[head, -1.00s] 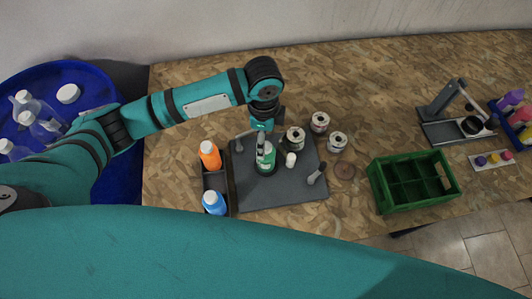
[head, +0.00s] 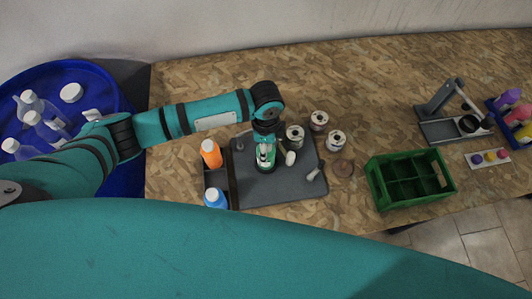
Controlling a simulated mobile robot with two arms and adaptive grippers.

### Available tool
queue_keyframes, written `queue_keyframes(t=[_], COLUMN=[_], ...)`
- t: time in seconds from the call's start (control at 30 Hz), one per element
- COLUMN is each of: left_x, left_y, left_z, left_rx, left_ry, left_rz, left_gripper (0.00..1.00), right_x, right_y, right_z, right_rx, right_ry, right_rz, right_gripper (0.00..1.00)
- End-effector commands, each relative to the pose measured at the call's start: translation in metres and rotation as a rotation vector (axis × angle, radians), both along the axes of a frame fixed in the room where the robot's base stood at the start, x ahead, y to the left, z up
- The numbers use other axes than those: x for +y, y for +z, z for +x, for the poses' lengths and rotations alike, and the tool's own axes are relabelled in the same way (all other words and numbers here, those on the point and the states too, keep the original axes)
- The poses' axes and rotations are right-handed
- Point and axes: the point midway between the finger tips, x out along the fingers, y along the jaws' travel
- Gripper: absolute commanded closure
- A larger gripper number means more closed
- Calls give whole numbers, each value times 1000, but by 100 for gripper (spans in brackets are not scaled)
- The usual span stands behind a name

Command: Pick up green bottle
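The green bottle (head: 265,166) stands on the dark grey board on the table, with a white part near its top. My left gripper (head: 265,154) is right over the bottle, its fingers reaching down around the bottle's upper part. The gripper and wrist hide much of the bottle from above. Whether the fingers press on it is too small to tell. My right gripper is not in view.
The grey board (head: 290,190) also holds a small white object (head: 290,158) close right of the gripper. An orange bottle (head: 211,153) and a blue bottle (head: 215,198) stand left in a dark tray. Several cans stand behind right. A green crate (head: 408,180) is further right.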

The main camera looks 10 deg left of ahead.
Motion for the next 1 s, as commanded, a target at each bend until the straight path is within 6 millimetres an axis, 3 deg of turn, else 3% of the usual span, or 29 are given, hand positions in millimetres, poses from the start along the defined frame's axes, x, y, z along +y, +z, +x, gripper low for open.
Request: queue_keyframes(t=[0.07,0.4,0.77,1.0], left_x=[0,0,0,-1], left_y=[0,1,3,23], left_z=[0,0,1,1], left_rx=[0,0,-2,-4], left_ry=[0,0,0,0], left_rz=[0,0,-2,-4], left_gripper=[57,100,100,100], right_x=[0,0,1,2], right_y=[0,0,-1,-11], right_z=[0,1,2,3], right_rx=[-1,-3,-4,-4], right_ry=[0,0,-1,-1], right_rz=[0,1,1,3], right_gripper=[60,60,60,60])
